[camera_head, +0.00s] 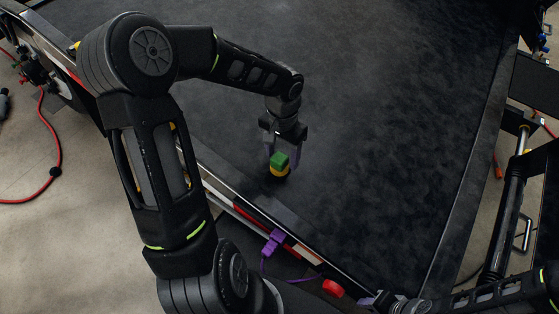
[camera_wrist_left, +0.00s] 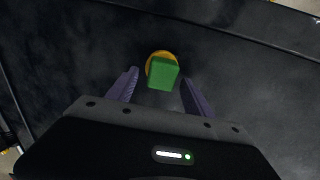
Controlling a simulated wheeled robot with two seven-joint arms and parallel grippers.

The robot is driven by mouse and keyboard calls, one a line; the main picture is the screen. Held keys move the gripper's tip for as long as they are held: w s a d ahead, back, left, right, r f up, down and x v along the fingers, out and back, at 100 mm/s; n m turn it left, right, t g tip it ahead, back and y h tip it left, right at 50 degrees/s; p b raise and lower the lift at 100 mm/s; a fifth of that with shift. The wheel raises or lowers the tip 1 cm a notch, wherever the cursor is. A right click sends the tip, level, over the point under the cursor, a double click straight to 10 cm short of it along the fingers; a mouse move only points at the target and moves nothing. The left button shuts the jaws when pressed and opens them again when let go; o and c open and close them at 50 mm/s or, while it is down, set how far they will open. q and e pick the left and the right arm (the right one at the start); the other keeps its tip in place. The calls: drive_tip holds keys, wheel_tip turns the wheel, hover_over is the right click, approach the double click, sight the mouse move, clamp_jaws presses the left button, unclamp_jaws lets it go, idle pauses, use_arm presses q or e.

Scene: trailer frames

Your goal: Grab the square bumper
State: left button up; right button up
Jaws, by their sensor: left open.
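A green square block, the bumper (camera_head: 279,159), sits at a yellow round base (camera_head: 279,172) on the dark trailer bed near its front left edge. In the left wrist view the green bumper (camera_wrist_left: 163,73) overlaps the yellow round base (camera_wrist_left: 153,58). My left gripper (camera_head: 281,156) is over the bumper with its fingers on either side. In the left wrist view the left gripper (camera_wrist_left: 158,92) is open, with gaps between the purple-grey fingers and the bumper. My right gripper (camera_head: 374,301) is at the bottom of the head view, partly hidden; its jaw state is unclear.
The dark trailer bed (camera_head: 390,110) is wide and clear around the bumper. A frame edge with a red and white strip (camera_head: 277,233) runs along the near side. A purple clip (camera_head: 273,242) and a red round part (camera_head: 333,288) are by that edge. A red hose (camera_head: 57,150) lies on the floor at left.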

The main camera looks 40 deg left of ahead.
use_arm(q)
drive_tip(key=shift+c, duration=0.3)
clamp_jaws()
idle(0.3)
